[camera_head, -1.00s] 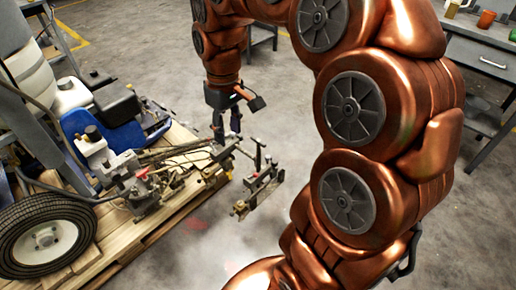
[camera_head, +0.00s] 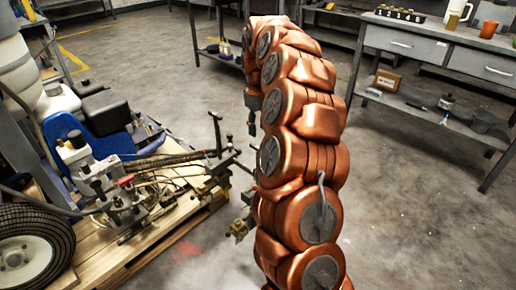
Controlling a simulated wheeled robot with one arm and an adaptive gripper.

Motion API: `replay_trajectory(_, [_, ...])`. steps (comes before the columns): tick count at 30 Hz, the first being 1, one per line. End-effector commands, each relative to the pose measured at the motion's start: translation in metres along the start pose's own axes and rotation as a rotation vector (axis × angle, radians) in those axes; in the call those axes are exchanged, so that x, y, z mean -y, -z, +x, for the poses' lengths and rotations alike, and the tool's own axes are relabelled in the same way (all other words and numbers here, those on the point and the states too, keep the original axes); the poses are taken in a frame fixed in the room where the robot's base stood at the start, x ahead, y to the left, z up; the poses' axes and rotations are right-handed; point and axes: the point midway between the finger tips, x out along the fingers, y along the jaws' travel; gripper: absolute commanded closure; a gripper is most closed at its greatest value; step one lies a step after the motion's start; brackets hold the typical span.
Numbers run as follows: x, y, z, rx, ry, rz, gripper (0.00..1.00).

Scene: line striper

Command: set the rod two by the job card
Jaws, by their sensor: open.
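The line striper (camera_head: 108,139) stands on a wooden pallet at the left, with a blue body, a black wheel and several thin rods and hoses. A dark upright piece (camera_head: 217,133) rises at its right end. I cannot tell which part is rod two. The spray end (camera_head: 240,226) is partly hidden behind my arm. My gripper (camera_head: 251,127) hangs at the left edge of my arm, right of the upright piece and apart from it. It is mostly hidden by my arm; it is open, and nothing shows in it. I cannot make out a job card.
The floor between pallet and bench is clear.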

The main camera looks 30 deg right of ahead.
Motion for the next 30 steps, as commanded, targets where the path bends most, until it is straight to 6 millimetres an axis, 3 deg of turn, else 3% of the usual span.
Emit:
replay_trajectory(16, [0.002,-0.001,0.068,0.003,0.002,-0.001,0.58])
replay_trajectory(26, [0.001,-0.001,0.074,0.001,0.001,0.000,0.58])
replay_trajectory(30, [0.001,-0.001,0.074,0.002,0.002,0.000,0.70])
